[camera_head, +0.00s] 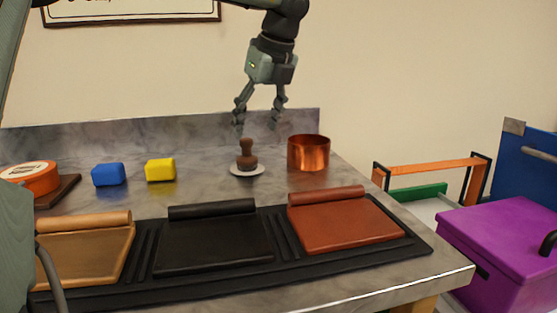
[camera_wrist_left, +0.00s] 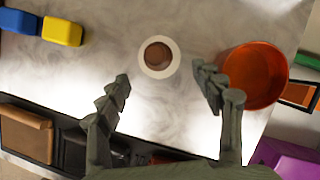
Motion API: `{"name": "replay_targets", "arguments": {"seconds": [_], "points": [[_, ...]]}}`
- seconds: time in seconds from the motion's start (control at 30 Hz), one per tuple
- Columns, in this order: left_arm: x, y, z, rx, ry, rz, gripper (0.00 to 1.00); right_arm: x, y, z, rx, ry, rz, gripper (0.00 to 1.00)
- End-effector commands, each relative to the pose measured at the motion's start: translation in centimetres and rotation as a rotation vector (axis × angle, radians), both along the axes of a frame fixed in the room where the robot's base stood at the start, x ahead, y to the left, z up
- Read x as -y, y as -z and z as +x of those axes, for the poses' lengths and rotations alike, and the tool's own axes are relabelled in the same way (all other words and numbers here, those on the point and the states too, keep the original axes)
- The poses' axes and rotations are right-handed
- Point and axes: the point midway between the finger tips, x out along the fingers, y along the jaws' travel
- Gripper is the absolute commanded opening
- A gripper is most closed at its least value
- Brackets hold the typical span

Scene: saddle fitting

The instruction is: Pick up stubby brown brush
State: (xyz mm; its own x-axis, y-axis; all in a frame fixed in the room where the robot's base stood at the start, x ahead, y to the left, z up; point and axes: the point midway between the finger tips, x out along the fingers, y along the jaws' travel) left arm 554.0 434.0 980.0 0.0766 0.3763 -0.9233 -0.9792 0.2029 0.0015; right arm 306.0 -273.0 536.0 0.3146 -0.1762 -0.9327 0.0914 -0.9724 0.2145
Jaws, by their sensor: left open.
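The stubby brown brush (camera_head: 247,154) stands upright on a small white saucer (camera_head: 234,172) near the back of the grey marbled table. My left gripper (camera_head: 259,117) is open and empty, pointing down above the brush without touching it. In the left wrist view the brush (camera_wrist_left: 158,56) is seen from above as a round brown top, with the white saucer's rim (camera_wrist_left: 174,67) around it. It lies ahead of the gap between the open fingertips (camera_wrist_left: 163,85). My right gripper is not in view.
A copper pot (camera_head: 308,153) stands close to the brush's right. A yellow block (camera_head: 160,170) and a blue block (camera_head: 109,175) sit to the left. A black tray (camera_head: 283,235) with tan, black and brown leather pieces lies in front. A purple box (camera_head: 500,240) stands right of the table.

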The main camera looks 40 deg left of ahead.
Motion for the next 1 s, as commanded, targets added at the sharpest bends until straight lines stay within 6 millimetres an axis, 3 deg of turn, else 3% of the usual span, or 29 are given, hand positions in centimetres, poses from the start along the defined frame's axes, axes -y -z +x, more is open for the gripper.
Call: {"name": "replay_targets", "arguments": {"seconds": [0.53, 0.87, 1.0], "points": [[-3.2, 6.0, 0.5, -0.002, -0.001, -0.003, 0.67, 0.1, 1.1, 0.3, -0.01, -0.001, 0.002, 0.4], [-3.5, 6.8, 0.6, 0.001, -0.001, 0.0, 0.67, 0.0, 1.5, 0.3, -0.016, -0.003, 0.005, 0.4], [-3.5, 6.8, 0.6, 0.001, -0.001, 0.0, 0.52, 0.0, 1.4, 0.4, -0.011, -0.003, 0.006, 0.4]]}}
